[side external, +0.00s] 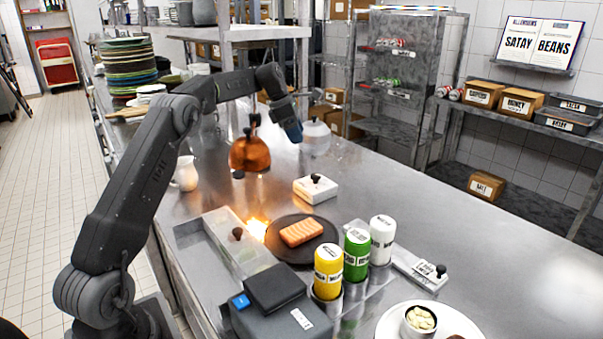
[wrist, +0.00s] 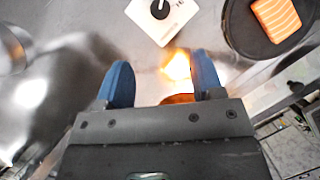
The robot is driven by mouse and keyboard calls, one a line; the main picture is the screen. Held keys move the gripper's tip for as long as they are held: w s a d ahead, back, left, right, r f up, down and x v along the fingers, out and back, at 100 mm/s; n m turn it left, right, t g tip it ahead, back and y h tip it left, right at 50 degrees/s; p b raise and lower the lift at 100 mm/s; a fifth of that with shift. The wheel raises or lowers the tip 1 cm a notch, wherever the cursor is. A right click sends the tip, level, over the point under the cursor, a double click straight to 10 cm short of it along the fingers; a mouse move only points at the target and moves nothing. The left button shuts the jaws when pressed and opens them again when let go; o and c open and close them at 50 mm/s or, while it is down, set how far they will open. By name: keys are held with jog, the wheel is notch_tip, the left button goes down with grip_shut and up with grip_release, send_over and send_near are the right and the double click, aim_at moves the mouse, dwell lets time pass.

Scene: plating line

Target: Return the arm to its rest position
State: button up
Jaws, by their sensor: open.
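My gripper (side external: 290,128) hangs above the steel counter (side external: 400,185) toward its back, with blue fingertips. In the wrist view, my gripper (wrist: 163,82) has its two blue fingers spread wide apart, with nothing held between them. Part of a copper-coloured thing (wrist: 178,99) shows low between the fingers. In the side view, a copper dome (side external: 250,155) appears just left of the fingers; whether they touch it I cannot tell. My arm reaches up from the lower left and bends down at the wrist.
A salmon piece (side external: 302,232) lies on a dark round plate (side external: 275,252). A white box with a black knob (side external: 315,189), yellow (side external: 328,270), green (side external: 357,255) and white (side external: 382,240) bottles, and a white jug (side external: 185,173) stand around. Stacked plates (side external: 129,70) are at back left.

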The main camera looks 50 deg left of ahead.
jog(key=s+d+r+m+y, duration=0.1)
jog(key=s+d+r+m, duration=0.5)
jog(key=d, duration=0.4)
jog(key=s+d+r+m+y, duration=0.1)
jog(key=s+d+r+m, duration=0.3)
jog(key=s+d+m, duration=0.4)
jog(key=s+d+f+m, duration=0.2)
jog(key=s+d+m, duration=0.1)
jog(key=s+m, duration=0.2)
jog(key=s+d+f+m+t, duration=0.1)
jog(key=s+d+f+m, duration=0.2)
jog(key=s, duration=0.6)
jog(key=s+d+f+m+t, duration=0.1)
jog(key=s+d+f+m, duration=0.2)
jog(key=s+d+m, duration=0.2)
jog(key=shift+s+d+f+m+y, duration=0.25)
jog(key=shift+s+m+y, duration=0.15)
jog(key=shift+s+m, duration=0.5)
